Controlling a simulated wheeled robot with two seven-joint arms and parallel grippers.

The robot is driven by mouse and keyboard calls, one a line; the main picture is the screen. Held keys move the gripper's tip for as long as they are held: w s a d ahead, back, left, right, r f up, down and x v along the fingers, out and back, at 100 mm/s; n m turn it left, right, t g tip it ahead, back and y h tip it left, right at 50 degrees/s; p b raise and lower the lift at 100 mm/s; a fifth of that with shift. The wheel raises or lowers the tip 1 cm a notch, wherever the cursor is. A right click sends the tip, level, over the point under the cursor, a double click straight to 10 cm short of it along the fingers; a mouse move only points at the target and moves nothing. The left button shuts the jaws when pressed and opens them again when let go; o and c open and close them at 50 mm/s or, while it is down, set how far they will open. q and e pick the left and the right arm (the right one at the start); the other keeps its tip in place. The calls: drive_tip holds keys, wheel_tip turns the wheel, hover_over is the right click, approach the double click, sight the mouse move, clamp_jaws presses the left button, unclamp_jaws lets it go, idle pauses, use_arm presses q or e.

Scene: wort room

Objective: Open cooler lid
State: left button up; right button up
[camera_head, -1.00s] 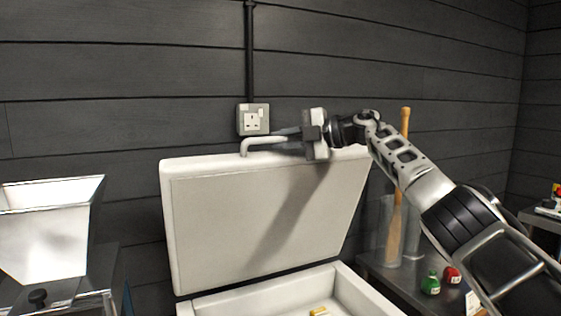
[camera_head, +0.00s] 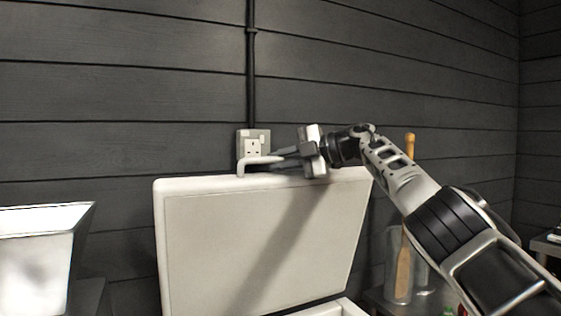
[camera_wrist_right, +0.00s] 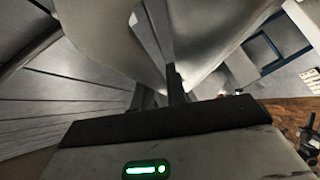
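The white cooler lid (camera_head: 255,250) stands raised and steep in the head view, its inner face toward me. Its pale handle (camera_head: 258,163) sticks up at the top edge, in front of the wall socket. My right gripper (camera_head: 284,158) is at the right part of this handle, with its fingers pointing left along it. Whether the fingers are closed on the handle is unclear. The cooler body (camera_head: 330,308) shows only as a rim strip at the bottom edge. In the right wrist view a dark narrow finger (camera_wrist_right: 175,84) stands before pale surfaces. My left gripper is out of view.
A dark plank wall (camera_head: 130,95) with a socket (camera_head: 253,143) and a vertical pipe (camera_head: 251,70) is close behind the lid. A metal hopper (camera_head: 38,255) stands at left. A wooden-handled tool (camera_head: 405,270) stands in a clear container at right.

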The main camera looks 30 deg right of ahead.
drive_tip(key=shift+o, duration=0.6)
drive_tip(key=shift+f, duration=0.2)
drive_tip(key=shift+s+d+b, duration=0.25)
drive_tip(key=shift+d+b, duration=0.1)
drive_tip(key=shift+b, duration=0.05)
use_arm(q)
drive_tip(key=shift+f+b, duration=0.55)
drive_tip(key=shift+b, duration=0.05)
use_arm(e)
drive_tip(key=v, duration=1.5)
drive_tip(key=shift+r, duration=0.2)
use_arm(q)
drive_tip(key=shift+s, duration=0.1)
use_arm(e)
drive_tip(key=shift+s+f, duration=0.1)
drive_tip(key=shift+s, duration=0.05)
